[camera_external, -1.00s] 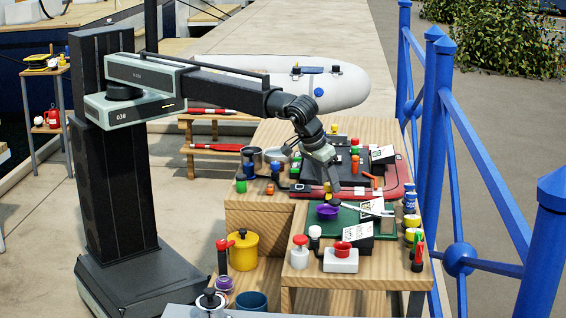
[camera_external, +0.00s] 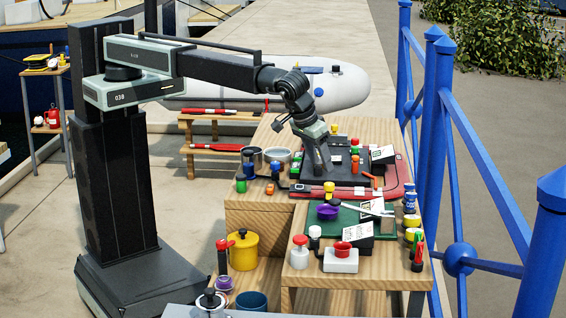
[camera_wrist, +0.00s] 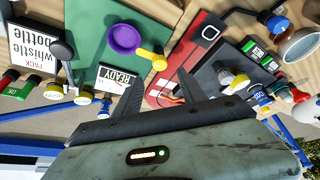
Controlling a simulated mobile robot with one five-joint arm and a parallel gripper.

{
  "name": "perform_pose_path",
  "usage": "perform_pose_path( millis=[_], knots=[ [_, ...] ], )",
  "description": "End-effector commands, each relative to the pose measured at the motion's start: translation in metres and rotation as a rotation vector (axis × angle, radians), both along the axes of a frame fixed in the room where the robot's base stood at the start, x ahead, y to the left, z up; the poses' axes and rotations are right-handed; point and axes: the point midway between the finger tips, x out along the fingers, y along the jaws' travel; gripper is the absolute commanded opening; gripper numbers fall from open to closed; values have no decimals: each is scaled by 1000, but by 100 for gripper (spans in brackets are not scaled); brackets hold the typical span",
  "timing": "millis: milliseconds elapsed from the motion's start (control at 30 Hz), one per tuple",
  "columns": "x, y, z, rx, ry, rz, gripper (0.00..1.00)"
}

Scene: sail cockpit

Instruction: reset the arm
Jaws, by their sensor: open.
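My gripper (camera_external: 322,172) is above the far part of the wooden bench (camera_external: 262,206), pointing down over a black tray (camera_external: 345,173). In the wrist view my gripper (camera_wrist: 160,95) shows its two dark fingers spread apart with nothing between them. A red toolbox-like tray edge (camera_wrist: 190,55) and a green mat (camera_wrist: 95,30) lie below it. Both fingers look clear of the objects, though the external view does not show the exact gap to the tray.
A purple bowl (camera_external: 327,212) sits on the green mat. Small bottles and cans line the bench's right side, such as a blue can (camera_external: 410,203). A yellow pot (camera_external: 243,250) stands at the front left. A blue railing (camera_external: 430,130) runs along the right.

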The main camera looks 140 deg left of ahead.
Motion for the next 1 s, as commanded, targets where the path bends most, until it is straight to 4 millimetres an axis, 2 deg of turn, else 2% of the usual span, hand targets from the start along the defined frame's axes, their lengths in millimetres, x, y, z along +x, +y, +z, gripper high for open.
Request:
perform_pose_path(
  millis=[167,267,367,467,567,700,800,900,1000],
  knots=[
    [0,-2,0,0,0,-2,48],
    [2,-20,-2,0,0,-23,48],
    [-28,-44,-4,-13,-1,-44,48],
    [-67,-71,-8,-47,9,-86,48],
    [-115,-101,-12,-91,47,-201,48],
    [-197,-143,-19,-168,128,-472,48],
    [-252,-167,-22,-222,184,-703,48],
    [-299,-185,-24,-267,230,-942,48],
    [-328,-196,-24,-297,264,-1172,48]
  ],
)
